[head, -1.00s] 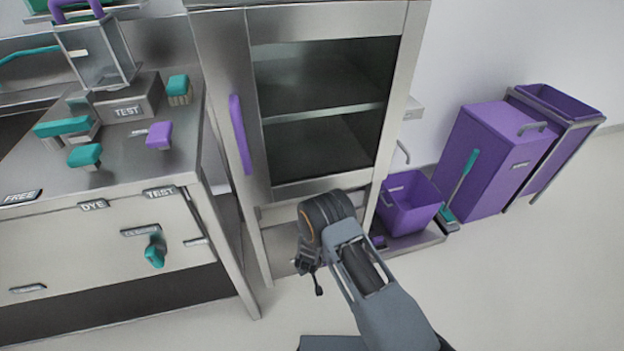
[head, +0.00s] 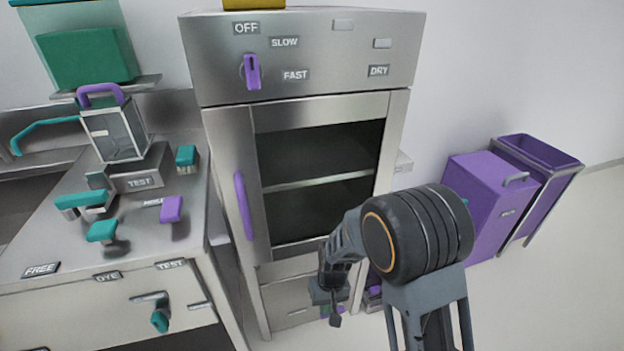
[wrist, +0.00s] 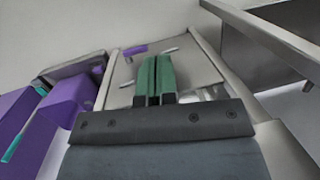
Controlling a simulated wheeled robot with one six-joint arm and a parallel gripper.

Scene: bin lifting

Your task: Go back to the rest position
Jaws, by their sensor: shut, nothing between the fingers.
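My gripper (head: 335,315) hangs low in front of the steel cabinet in the head view, its tip pointing down. In the wrist view its green fingers (wrist: 154,78) are pressed together with nothing between them. My arm's large dark joint is raised in front of the cabinet's right side and hides part of the purple bins.
The steel cabinet (head: 228,150) has a glass door with a purple handle (head: 243,205) and a purple knob (head: 252,71). A counter (head: 60,235) with teal and purple knobs stands left. A purple bin (head: 482,190) and a purple cart (head: 540,152) stand right. Floor at far right is clear.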

